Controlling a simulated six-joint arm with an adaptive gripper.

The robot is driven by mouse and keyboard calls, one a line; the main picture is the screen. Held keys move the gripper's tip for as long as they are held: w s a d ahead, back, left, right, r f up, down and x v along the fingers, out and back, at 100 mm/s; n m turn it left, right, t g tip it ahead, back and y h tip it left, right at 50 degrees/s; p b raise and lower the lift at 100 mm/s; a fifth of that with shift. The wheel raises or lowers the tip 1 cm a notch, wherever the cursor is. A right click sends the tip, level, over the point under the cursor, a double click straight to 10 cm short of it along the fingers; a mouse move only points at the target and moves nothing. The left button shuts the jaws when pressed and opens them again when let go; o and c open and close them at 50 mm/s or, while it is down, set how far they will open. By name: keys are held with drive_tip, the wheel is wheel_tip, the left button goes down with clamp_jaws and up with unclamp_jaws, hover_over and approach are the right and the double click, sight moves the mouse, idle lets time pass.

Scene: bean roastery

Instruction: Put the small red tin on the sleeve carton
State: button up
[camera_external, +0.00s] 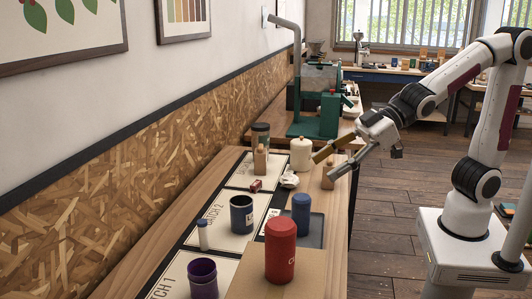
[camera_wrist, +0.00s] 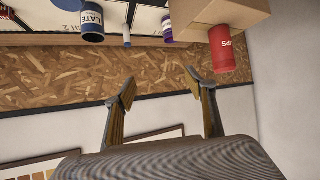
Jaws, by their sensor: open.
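A red cylindrical tin (camera_external: 281,250) with white lettering stands upright on a tan cardboard carton (camera_external: 322,268) at the near end of the bench. In the wrist view, which is upside down, the red tin (camera_wrist: 222,50) also shows on the carton (camera_wrist: 228,13). A much smaller dark red item (camera_external: 256,186) lies on the far mat; it is too small to tell whether it is a tin. My gripper (camera_external: 326,163) is above the bench's right edge, well beyond the carton. Its fingers are spread and empty in the wrist view (camera_wrist: 161,83).
A blue cylinder (camera_external: 301,214) stands on a dark tray (camera_external: 317,236) behind the carton. A cream jar (camera_external: 301,153) and green machine (camera_external: 318,121) are farther back.

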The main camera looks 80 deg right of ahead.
drive_tip(key=s+d+f+m+g+h, duration=0.1)
drive_tip(key=s+d+m+h, duration=0.1)
drive_tip(key=s+d, duration=0.35)
drive_tip(key=s+d+m+h, duration=0.1)
drive_tip(key=s+d+h, duration=0.1)
drive_tip(key=d, duration=0.7)
drive_tip(key=s+d+f+m+g, duration=0.1)
drive_tip(key=s+d+f+g, duration=0.1)
drive_tip(key=s, duration=0.5)
drive_tip(key=s+d+f+m+g+h, duration=0.1)
drive_tip(key=s+d+f, duration=0.1)
drive_tip(key=s+d, duration=0.3)
drive_tip(key=s, duration=0.3)
drive_tip(key=shift+d+m+g, duration=0.15)
drive_tip(key=shift+m+g, duration=0.25)
